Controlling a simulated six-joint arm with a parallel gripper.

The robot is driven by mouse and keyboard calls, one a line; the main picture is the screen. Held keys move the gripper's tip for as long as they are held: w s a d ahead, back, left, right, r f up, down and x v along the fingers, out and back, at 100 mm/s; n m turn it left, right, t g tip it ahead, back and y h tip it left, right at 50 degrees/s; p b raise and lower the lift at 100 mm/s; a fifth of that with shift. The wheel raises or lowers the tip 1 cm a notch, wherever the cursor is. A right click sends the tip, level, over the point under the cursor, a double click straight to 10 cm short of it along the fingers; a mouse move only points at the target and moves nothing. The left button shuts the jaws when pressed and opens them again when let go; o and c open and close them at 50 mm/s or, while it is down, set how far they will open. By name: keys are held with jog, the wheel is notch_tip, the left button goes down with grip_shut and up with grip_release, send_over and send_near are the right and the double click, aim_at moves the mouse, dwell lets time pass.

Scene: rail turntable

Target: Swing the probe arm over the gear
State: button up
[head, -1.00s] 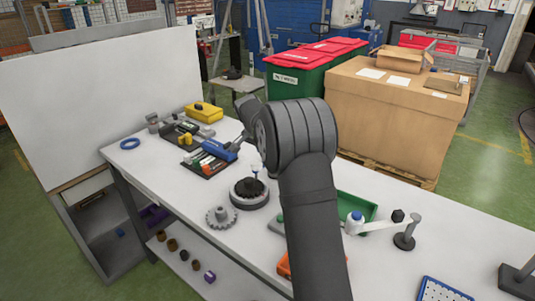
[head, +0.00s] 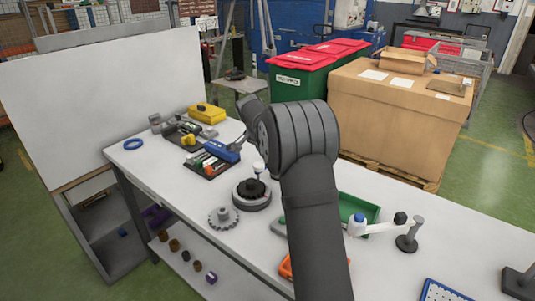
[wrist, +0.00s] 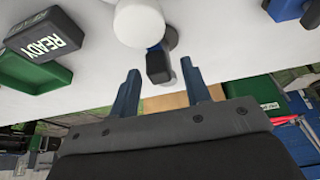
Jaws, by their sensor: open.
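In the wrist view my gripper (wrist: 162,88) is open, its two blue fingers on either side of a small black block (wrist: 158,66) with a blue part. Contact cannot be told. A white round knob (wrist: 139,22) is close beside the block. I cannot tell whether these belong to the probe arm. In the head view my own arm hides the gripper. A white knob (head: 258,167) shows above the dark geared turntable (head: 251,195). A grey gear (head: 223,217) lies left of it. A white swing arm (head: 380,228) on a dark post stands to the right.
A green tray (head: 358,207) lies right of my arm. A black tray (head: 208,165) with tools and a yellow box (head: 207,113) are at the far left. A blue ring (head: 133,144) lies near a white panel (head: 100,105).

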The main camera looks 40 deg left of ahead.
jog(key=v, duration=1.7)
jog(key=shift+r, duration=0.15)
jog(key=x, duration=1.7)
jog(key=shift+f, duration=0.3)
jog(key=shift+r, duration=0.1)
